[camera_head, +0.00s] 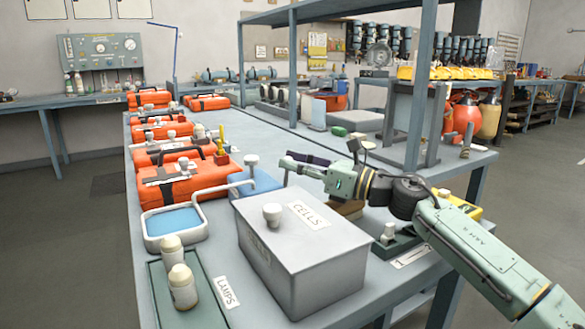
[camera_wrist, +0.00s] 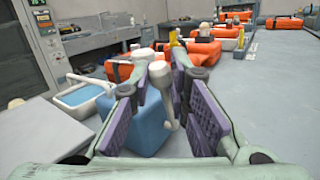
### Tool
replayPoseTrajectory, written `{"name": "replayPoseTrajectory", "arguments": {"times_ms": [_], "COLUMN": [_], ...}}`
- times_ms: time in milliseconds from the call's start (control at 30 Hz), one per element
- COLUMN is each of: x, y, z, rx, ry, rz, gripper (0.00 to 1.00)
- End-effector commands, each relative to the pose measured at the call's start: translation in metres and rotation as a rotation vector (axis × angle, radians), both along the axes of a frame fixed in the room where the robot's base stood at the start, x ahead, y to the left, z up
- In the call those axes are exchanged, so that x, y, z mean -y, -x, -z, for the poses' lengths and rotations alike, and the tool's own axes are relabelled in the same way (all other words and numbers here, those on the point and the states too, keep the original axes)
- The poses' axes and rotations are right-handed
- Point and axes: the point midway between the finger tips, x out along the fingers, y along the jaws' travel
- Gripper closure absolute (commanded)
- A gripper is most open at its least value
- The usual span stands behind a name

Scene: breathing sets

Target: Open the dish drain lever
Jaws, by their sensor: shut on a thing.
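The dish (camera_head: 150,243) is a white-rimmed tray of blue liquid at the left of the bench; it also shows in the wrist view (camera_wrist: 62,102). A pale pipe (camera_head: 222,186) arches from it to a blue block (camera_head: 262,187), which also shows in the wrist view (camera_wrist: 130,128). A pale knobbed piece, which looks like the drain lever (camera_wrist: 168,120), stands at the block's right side. My gripper (camera_wrist: 166,66) is shut on this piece, with its fingertips around the upper part. In the head view my gripper (camera_head: 288,164) is right of the block. The fingers partly hide the lever.
A grey CELLS box (camera_head: 300,262) stands in front of my gripper. Several orange cases (camera_head: 185,185) line the bench's left side. White bottles (camera_head: 182,288) stand in a green tray at the front. A shelf frame (camera_head: 412,130) stands behind my arm.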

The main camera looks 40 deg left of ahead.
Motion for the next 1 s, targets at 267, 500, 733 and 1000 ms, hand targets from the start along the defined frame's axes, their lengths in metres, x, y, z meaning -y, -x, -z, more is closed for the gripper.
{"name": "replayPoseTrajectory", "arguments": {"times_ms": [267,500,733,1000], "x": [0.0,0.0,0.001,0.038], "y": [0.001,0.001,0.0,-0.008], "z": [0.003,0.002,0.002,0.006], "rx": [-0.003,-0.001,-0.001,-0.003], "ry": [0.005,0.004,0.003,0.001], "rz": [-0.005,-0.004,-0.003,0.001], "gripper": [0.73,0.62,0.62,0.62]}}
